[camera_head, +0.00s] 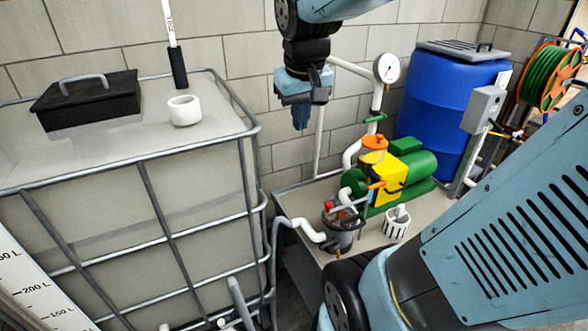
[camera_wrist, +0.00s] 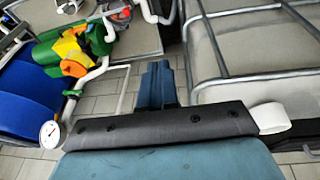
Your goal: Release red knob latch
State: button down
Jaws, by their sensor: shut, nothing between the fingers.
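A small red part (camera_head: 328,207), which looks like the red knob, sits on top of a dark strainer housing (camera_head: 340,238) near the front edge of the bench. A metal bar beside it partly covers the housing. My gripper (camera_head: 300,122) hangs well above and to the left of the housing in the head view, pointing down, apart from everything. Its blue fingers are together and empty; they also show in the wrist view (camera_wrist: 157,85). The housing (camera_wrist: 116,14) is at the top edge of the wrist view, where the red knob cannot be made out clearly.
A caged white tank (camera_head: 110,190) stands at left with a black box (camera_head: 85,105) and white ring (camera_head: 184,110) on top. Behind the housing are a yellow-green pump (camera_head: 375,175), white pipes with a gauge (camera_head: 387,68), and a blue barrel (camera_head: 445,110).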

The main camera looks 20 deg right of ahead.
jog(key=w+d+f+g, duration=0.3)
jog(key=w+d+f, duration=0.3)
jog(key=w+f, duration=0.3)
jog(key=w+d+f+g, duration=0.4)
jog(key=w+d+f, duration=0.3)
jog(key=f, duration=0.6)
jog(key=shift+w+f+y, duration=0.15)
jog(key=shift+w+y, duration=0.25)
jog(key=shift+w, duration=0.55)
jog(key=s+f, duration=0.7)
jog(key=f, duration=0.2)
jog(key=shift+s+d, duration=0.15)
jog(key=shift+s, duration=0.25)
jog(key=shift+f, duration=0.1)
